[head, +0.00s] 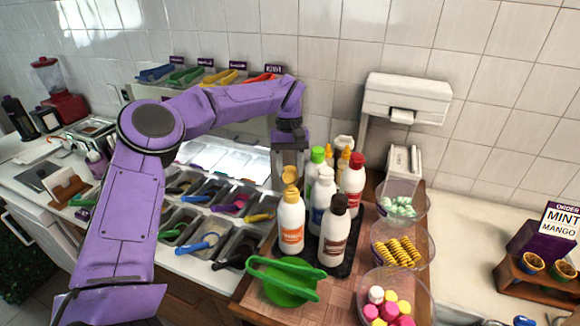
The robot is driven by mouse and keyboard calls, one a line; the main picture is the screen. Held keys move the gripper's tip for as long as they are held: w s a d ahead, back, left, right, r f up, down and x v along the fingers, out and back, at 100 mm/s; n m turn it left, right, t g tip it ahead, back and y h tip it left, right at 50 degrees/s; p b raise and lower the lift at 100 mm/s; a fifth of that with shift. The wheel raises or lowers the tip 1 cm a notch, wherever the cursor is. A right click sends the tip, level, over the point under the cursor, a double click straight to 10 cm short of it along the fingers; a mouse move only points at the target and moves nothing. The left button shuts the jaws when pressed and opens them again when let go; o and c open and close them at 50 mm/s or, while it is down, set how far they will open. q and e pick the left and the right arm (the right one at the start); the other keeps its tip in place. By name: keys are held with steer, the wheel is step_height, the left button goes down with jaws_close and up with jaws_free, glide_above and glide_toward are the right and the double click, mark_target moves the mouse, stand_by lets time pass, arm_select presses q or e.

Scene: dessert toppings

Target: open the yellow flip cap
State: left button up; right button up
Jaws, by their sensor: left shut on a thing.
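A white bottle with an orange label (291,224) stands upright at the front left of a group of bottles. Its yellow flip cap (290,192) is on top, and a round yellow lid part shows just above the neck, apparently raised. My left gripper (289,168) comes down from above and is shut on the yellow cap's lid. The exact finger contact is small and hard to see. My right gripper is not in view.
Close by stand a brown-capped bottle (335,232), a red-capped bottle (352,182) and a green-capped bottle (317,165). Clear bowls of toppings (397,252) stand right; topping bins (208,241) lie left.

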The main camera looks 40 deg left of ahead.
arm_select(q)
steer(key=o, duration=1.1)
steer(key=shift+f, duration=0.2)
steer(key=shift+r, duration=0.1)
steer(key=shift+r, duration=0.3)
steer(key=s+d+r+b, duration=0.2)
steer(key=s+r, duration=0.2)
steer(key=s+d+r+b, duration=0.2)
steer(key=s+d+r, duration=0.1)
steer(key=s+r, duration=0.1)
steer(key=s+d+r+b, duration=0.2)
steer(key=s+r, duration=0.1)
steer(key=r, duration=0.1)
steer(key=shift+s+d+r, duration=0.15)
steer(key=shift+s+d, duration=0.05)
steer(key=shift+s, duration=0.2)
